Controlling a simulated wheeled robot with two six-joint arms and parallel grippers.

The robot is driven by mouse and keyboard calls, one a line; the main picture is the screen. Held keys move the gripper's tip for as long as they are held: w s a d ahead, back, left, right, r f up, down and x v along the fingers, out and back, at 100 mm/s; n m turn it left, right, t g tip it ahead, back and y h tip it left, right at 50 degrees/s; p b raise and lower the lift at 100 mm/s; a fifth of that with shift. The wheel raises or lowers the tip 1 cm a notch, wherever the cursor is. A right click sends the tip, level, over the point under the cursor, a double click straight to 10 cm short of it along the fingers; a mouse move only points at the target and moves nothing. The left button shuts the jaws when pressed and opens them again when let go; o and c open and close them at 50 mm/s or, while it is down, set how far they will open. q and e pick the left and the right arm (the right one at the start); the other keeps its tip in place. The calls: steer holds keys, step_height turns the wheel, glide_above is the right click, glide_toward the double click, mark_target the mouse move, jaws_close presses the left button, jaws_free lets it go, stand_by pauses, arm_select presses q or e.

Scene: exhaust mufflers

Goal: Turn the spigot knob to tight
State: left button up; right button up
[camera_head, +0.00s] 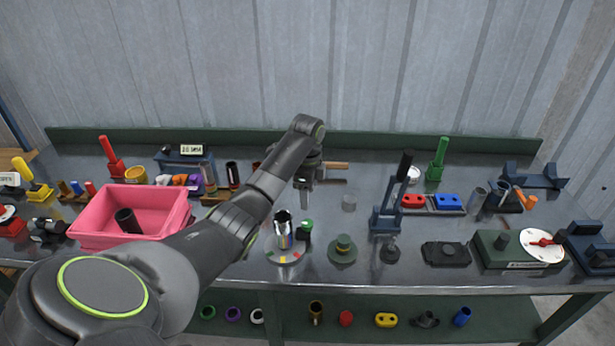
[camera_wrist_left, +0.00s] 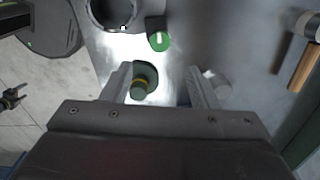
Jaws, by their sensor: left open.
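A green knob (camera_head: 307,224) stands beside a steel cylinder (camera_head: 283,232) on a plate with coloured marks. In the left wrist view the knob (camera_wrist_left: 158,41) is round with a pale line across its top, with the cylinder's dark mouth (camera_wrist_left: 110,12) above it. I cannot tell whether it is the spigot knob or how tight it is. My left gripper (camera_head: 305,194) points down above the bench behind the knob. In the wrist view its fingers (camera_wrist_left: 158,74) are apart, with nothing held. My right gripper is out of view.
A green disc with a yellow-ringed post (camera_head: 342,246) stands right of the knob; a grey cylinder (camera_head: 349,203) is behind. A pink bin (camera_head: 130,214) lies left. A black-handled lever clamp (camera_head: 388,212) and a white dial with a red pointer (camera_head: 541,246) are right.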

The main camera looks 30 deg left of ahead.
arm_select(q)
step_height(320, 180, up, 7)
steer(key=p, duration=0.1)
steer(key=shift+f, duration=0.15)
stand_by(0.5)
